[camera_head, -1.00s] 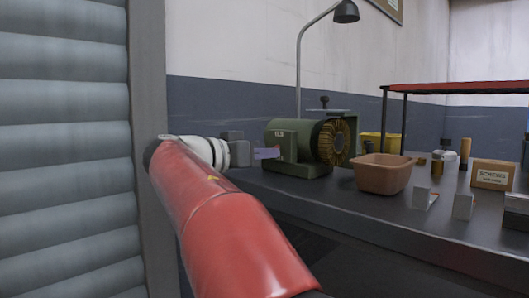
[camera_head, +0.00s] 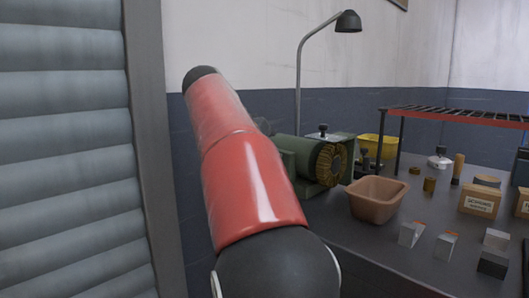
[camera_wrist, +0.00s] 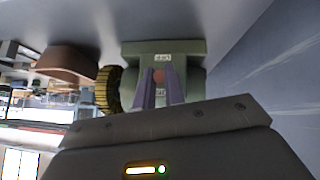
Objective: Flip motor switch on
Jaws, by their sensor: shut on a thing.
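The green motor (camera_head: 292,150) with its brass-coloured coil wheel (camera_head: 330,163) stands on the bench in the head view, its left part hidden behind my red arm. Whether the switch is on or off cannot be told. The gripper is hidden behind my arm in the head view.
A brown bin (camera_head: 377,200) stands right of the motor, with a yellow bin (camera_head: 379,147) behind it. Small blocks, cardboard boxes (camera_head: 480,200) and a lamp (camera_head: 347,22) are on the bench. A grey shutter (camera_head: 62,150) is at the left.

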